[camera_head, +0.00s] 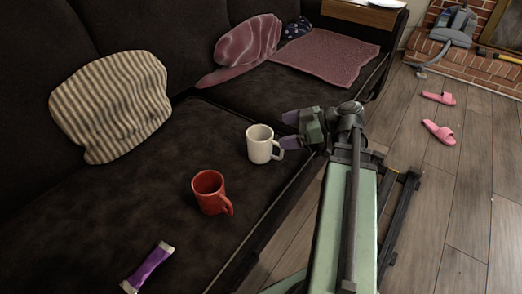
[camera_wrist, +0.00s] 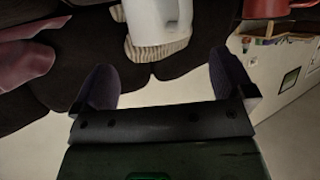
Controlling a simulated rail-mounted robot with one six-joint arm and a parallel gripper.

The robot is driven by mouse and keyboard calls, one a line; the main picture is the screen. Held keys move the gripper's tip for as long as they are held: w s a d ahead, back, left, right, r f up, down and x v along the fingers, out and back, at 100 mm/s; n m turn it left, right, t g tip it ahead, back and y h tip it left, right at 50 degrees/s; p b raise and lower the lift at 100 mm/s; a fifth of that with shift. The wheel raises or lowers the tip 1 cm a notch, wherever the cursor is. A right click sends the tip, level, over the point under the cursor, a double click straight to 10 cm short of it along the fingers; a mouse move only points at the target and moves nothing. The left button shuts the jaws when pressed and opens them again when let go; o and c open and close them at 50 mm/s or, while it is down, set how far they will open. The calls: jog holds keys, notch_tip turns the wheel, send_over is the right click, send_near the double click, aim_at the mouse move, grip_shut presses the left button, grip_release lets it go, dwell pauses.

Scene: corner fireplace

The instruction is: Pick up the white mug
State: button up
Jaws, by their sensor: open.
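The white mug (camera_head: 260,145) stands upright on the dark sofa seat, its handle pointing right toward my gripper. My gripper (camera_head: 289,129) is open and empty, just right of the mug and close to its handle. In the wrist view, the white mug (camera_wrist: 158,20) shows at the top, cut off by the frame edge. It lies ahead of and roughly between the two spread fingers of my gripper (camera_wrist: 162,80), with a gap between the mug and the fingertips.
A striped cushion (camera_head: 112,105) leans on the backrest. A pink cloth (camera_head: 325,58) covers the far seat. Pink slippers (camera_head: 439,132) lie on the wooden floor.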

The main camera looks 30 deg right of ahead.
aim_at(267, 133)
jog(key=b+x, duration=0.2)
jog(key=x, duration=0.4)
jog(key=shift+w+a, duration=0.2)
jog(key=shift+a, duration=0.05)
jog(key=c, duration=1.3)
jog(key=shift+c, duration=0.2)
jog(key=shift+r, duration=0.1)
notch_tip(267, 133, up, 20)
jog(key=p, duration=2)
